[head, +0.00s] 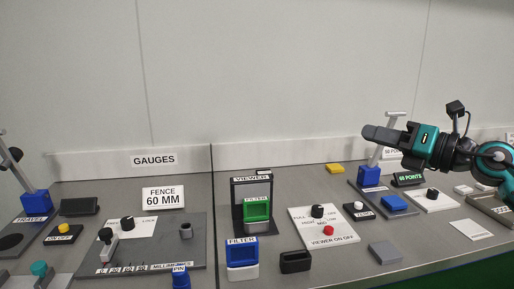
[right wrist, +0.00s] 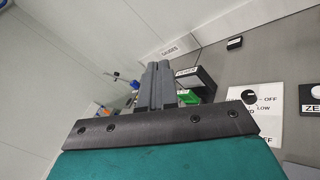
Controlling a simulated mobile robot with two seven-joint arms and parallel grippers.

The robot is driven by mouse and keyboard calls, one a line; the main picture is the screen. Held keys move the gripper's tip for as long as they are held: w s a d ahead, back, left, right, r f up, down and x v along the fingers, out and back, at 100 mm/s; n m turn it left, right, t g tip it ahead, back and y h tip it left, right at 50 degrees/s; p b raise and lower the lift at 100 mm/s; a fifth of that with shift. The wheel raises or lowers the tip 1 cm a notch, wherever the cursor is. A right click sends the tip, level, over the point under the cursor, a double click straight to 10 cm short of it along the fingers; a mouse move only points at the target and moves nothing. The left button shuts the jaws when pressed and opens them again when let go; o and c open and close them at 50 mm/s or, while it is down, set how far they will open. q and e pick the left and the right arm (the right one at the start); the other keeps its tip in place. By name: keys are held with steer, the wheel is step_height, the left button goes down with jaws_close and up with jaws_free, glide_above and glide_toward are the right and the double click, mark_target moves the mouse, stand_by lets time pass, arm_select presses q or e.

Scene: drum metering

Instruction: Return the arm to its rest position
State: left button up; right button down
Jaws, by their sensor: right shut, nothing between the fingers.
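My right gripper (head: 378,133) is raised above the right part of the bench in the head view, pointing left. Its dark fingers are together with nothing between them. The closed fingers also show in the right wrist view (right wrist: 158,85), in front of the wall and the bench. The teal arm behind the gripper comes in from the right edge of the head view. The gripper touches nothing that I can see. My left gripper is not in either view.
Below the right arm stand a blue-based post (head: 369,176), a blue block (head: 394,202) and a knob panel (head: 433,199). The viewer (head: 239,202) with a green filter (head: 257,210) stands mid-bench. A blue filter (head: 242,252) is in front. Air above the bench is mostly clear.

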steer(key=s+a+f+m+t, duration=0.2)
steer(key=a+m+t, duration=0.2)
steer(key=m, duration=0.2)
steer(key=s+d+f+m+g+h, duration=0.1)
steer(key=s+f+m+h, duration=0.2)
steer(key=f+m+h, duration=0.35)
steer(key=s+d+f+m+g+h, duration=0.1)
steer(key=s+f+m+h, duration=0.2)
steer(key=f+m, duration=0.6)
steer(key=s+d+f+m+g+h, duration=0.1)
steer(key=s+f+m+g+h, duration=0.1)
steer(key=s+f+m+h, duration=0.45)
steer(key=s+a+f+m+g+y, duration=0.25)
steer(key=s+f+m+g, duration=0.2)
steer(key=s+f, duration=0.35)
steer(key=s+a+f+m+g+y, duration=0.2)
steer(key=s+a+f+m+g, duration=0.25)
steer(key=s, duration=0.55)
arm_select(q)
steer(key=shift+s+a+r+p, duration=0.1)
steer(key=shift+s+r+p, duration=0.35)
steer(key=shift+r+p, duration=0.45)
arm_select(e)
steer(key=w+a+f+n+t+y, duration=0.2)
steer(key=w+f+t, duration=0.3)
steer(key=w+f, duration=0.2)
steer(key=shift+f+t, duration=0.35)
steer(key=shift+t, duration=0.05)
